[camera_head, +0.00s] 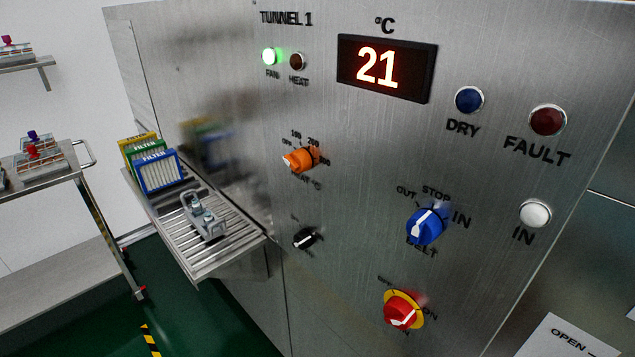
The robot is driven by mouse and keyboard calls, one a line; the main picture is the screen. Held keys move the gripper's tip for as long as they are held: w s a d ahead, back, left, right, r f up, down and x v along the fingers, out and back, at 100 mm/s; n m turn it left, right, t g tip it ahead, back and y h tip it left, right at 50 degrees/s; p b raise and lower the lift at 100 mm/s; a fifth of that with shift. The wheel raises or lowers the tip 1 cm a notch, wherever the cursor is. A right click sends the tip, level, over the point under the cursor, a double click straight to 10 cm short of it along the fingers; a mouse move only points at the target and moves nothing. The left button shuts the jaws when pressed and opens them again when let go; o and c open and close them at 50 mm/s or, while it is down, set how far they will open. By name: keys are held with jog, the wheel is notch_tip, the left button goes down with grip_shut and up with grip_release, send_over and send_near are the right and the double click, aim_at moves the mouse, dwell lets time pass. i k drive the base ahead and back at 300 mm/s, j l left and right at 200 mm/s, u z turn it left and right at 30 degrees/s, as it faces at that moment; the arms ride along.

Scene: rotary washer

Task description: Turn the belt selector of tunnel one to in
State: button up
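The belt selector (427,226) is a blue round knob with a white pointer line, on the steel panel of tunnel one. OUT, STOP and IN are printed around it from left to right, with BELT below. Its pointer slants up and slightly right, apparently toward STOP rather than IN. The IN lamp (535,213), right of the knob, is white and does not look clearly lit. Nothing touches or covers the knob. My gripper is not in view.
Nearby on the panel are an orange knob (301,159), a small black knob (305,238) and a red knob on a yellow ring (402,310). A display (386,69) reads 21. The green FAN lamp (269,56) is lit. A slatted shelf (215,258) juts out left.

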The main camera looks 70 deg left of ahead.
aim_at(423, 228)
jog(key=u, duration=1.6)
